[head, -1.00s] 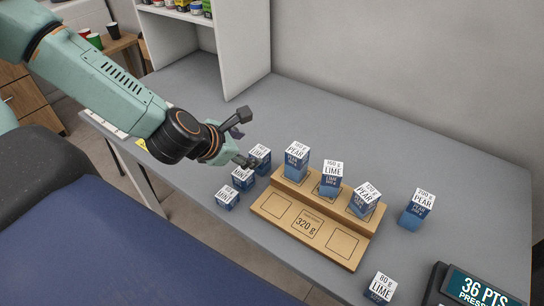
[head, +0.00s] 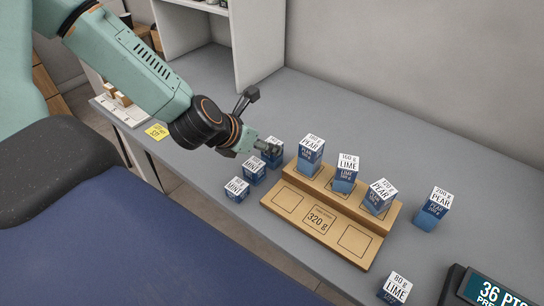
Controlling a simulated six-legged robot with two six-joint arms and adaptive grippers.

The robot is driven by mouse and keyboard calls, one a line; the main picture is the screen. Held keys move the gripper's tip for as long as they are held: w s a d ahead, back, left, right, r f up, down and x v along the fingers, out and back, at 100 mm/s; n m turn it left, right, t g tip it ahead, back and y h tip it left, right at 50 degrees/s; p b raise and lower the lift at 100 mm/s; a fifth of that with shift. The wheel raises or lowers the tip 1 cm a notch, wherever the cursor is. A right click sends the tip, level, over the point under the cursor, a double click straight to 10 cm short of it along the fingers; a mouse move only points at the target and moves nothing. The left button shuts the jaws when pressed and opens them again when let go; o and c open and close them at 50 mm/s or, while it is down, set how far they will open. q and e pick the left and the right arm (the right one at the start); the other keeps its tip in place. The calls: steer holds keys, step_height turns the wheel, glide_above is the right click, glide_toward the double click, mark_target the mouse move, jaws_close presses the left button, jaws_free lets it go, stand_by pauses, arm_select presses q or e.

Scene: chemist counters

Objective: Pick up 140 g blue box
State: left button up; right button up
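No label that I can read says 140 g. Three small blue boxes with white tops stand in a row at the left of the wooden stand: a back box (head: 273,160) with its label partly hidden, a middle mint box (head: 254,171) and a front mint box (head: 236,190). The weights on these three are too small to read. My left gripper (head: 263,121) has its fingers spread apart and seems empty. Its lower finger overlaps the top of the back box in the picture; I cannot tell whether it touches. My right gripper is not in view.
The wooden stand (head: 288,218), marked 320 g, bears a pear box (head: 312,150), a 160 g lime box (head: 346,172) and a 120 g pear box (head: 380,196). A 200 g pear box (head: 434,208) and an 80 g lime box (head: 395,289) stand on the grey counter (head: 420,150). A display (head: 488,291) is at front right.

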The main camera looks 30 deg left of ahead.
arm_select(q)
steer(key=shift+w+d+f, duration=0.15)
steer(key=shift+w, duration=0.05)
steer(key=shift+w+f+b, duration=0.15)
steer(key=shift+f+b, duration=0.15)
steer(key=shift+b, duration=0.15)
steer(key=shift+b+x, duration=0.65)
steer(key=shift+x, duration=0.15)
steer(key=shift+b+x, duration=0.5)
steer(key=shift+x, duration=0.35)
steer(key=shift+w+d+f, duration=0.2)
steer(key=shift+w+f, duration=0.1)
steer(key=shift+f, duration=0.05)
steer(key=shift+a, duration=0.15)
